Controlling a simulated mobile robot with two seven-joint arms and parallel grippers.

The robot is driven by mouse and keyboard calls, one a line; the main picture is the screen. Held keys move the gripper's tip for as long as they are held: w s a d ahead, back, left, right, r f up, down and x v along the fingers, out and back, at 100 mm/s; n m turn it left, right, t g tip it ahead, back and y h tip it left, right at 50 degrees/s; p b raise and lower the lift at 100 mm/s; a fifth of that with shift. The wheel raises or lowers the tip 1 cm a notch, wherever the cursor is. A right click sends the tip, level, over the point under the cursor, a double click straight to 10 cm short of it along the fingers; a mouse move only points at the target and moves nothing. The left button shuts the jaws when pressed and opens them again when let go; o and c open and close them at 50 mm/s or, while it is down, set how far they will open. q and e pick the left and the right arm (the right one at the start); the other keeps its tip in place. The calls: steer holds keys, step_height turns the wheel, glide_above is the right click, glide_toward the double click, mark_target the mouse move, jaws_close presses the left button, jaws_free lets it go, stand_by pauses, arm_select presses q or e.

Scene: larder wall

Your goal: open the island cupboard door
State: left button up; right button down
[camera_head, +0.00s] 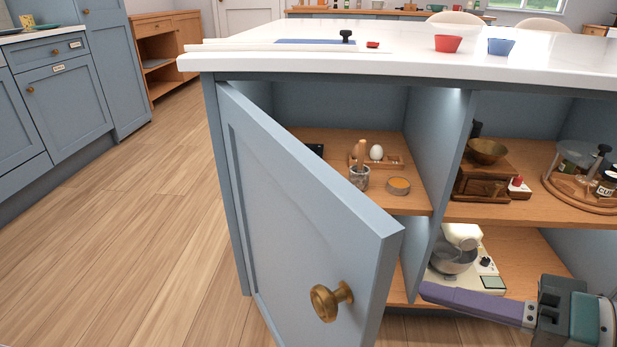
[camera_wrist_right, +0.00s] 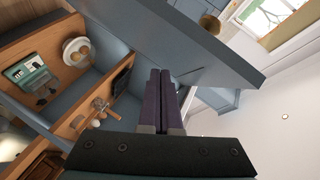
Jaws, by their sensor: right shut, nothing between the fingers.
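The island cupboard door (camera_head: 295,205) is a blue-grey panel with a round brass knob (camera_head: 325,302). It stands partly open, hinged at its left edge and swung out toward me. My right gripper (camera_head: 424,290) is at the lower right in the head view, its purple fingers shut and empty, pointing left toward the door's free edge. In the right wrist view the shut fingers (camera_wrist_right: 160,72) lie close to the door (camera_wrist_right: 175,45), on its inner side. I cannot tell whether they touch it. My left gripper is not in view.
Behind the door, a wooden shelf (camera_head: 410,203) holds a mortar (camera_head: 359,178), an egg (camera_head: 376,152) and a small bowl. The white worktop (camera_head: 400,60) overhangs the door. The wooden floor (camera_head: 130,240) at the left is clear.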

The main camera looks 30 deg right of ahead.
steer(key=s+d+f+m+y+b, duration=0.2)
steer(key=s+d+f+y+b, duration=0.3)
steer(key=b, duration=0.3)
arm_select(q)
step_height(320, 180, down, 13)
steer(key=b, duration=0.1)
steer(key=shift+b, duration=0.3)
arm_select(e)
steer(key=w+a+r+y, duration=0.1)
steer(key=w+a, duration=0.6)
steer(key=a, duration=0.3)
steer(key=shift+a+r+g, duration=0.15)
steer(key=shift+a+g, duration=0.1)
steer(key=shift+g, duration=0.15)
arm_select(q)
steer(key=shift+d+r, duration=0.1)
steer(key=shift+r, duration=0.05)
arm_select(e)
steer(key=shift+a, duration=0.1)
